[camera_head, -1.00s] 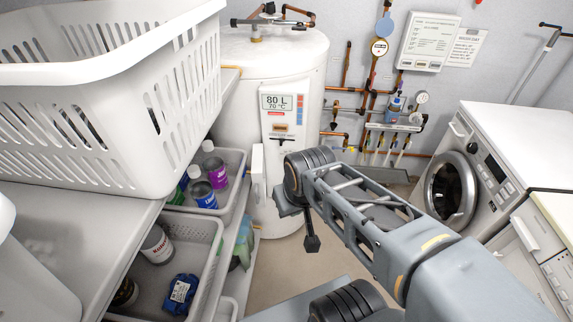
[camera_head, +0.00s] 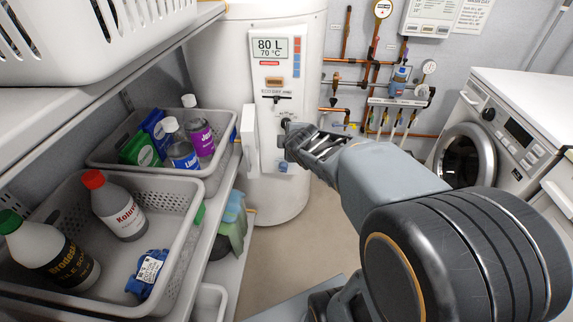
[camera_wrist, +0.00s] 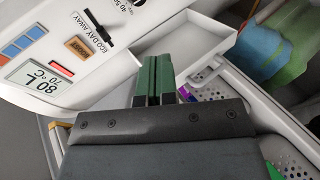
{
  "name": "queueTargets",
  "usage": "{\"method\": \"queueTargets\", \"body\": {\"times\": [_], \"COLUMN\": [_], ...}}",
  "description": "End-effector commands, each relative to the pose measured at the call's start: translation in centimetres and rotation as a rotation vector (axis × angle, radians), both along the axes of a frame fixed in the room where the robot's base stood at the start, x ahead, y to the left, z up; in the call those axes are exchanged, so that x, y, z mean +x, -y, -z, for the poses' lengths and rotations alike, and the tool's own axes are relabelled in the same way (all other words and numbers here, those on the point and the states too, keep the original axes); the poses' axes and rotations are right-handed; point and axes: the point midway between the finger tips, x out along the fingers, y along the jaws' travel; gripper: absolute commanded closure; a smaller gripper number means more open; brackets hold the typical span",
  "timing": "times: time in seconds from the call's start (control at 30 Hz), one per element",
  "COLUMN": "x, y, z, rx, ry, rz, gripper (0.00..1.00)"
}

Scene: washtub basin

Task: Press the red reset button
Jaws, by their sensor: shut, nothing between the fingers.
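The white water heater (camera_head: 230,60) stands at the back with a control panel (camera_head: 264,107) on its front. The panel carries a display, an orange switch, a slider and a dark dial. A white cover flap (camera_head: 249,142) stands open at the panel's left side. I cannot make out a red reset button; the lower panel is partly hidden by my gripper (camera_head: 291,143). In the wrist view my gripper's green fingers (camera_wrist: 154,82) are shut and empty, pointing toward the panel (camera_wrist: 75,45) beside the flap (camera_wrist: 185,50). Whether they touch anything I cannot tell.
Left of the heater, a shelf holds grey baskets (camera_head: 185,225) of bottles, with a white laundry basket (camera_head: 90,45) above. Copper pipes and gauges (camera_head: 370,75) line the back wall. A washing machine (camera_head: 466,160) stands at right. Some floor before the heater is clear.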

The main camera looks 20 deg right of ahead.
Motion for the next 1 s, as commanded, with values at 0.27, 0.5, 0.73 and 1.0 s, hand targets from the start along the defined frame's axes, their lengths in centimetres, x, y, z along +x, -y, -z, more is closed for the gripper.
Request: {"method": "queueTargets", "body": {"times": [0.27, 0.5, 0.73, 1.0], "x": [5.9, 7.4, 7.6, 7.6], "y": [1.5, 1.1, 0.8, 0.7], "z": [11.4, 16.3, 17.9, 17.8], "rx": [-0.594, -0.908, -1.025, -1.038], "ry": [0.202, 0.348, 0.414, 0.423], "rz": [-0.48, -0.727, -0.815, -0.825], "gripper": [1.0, 1.0, 1.0, 1.0]}}
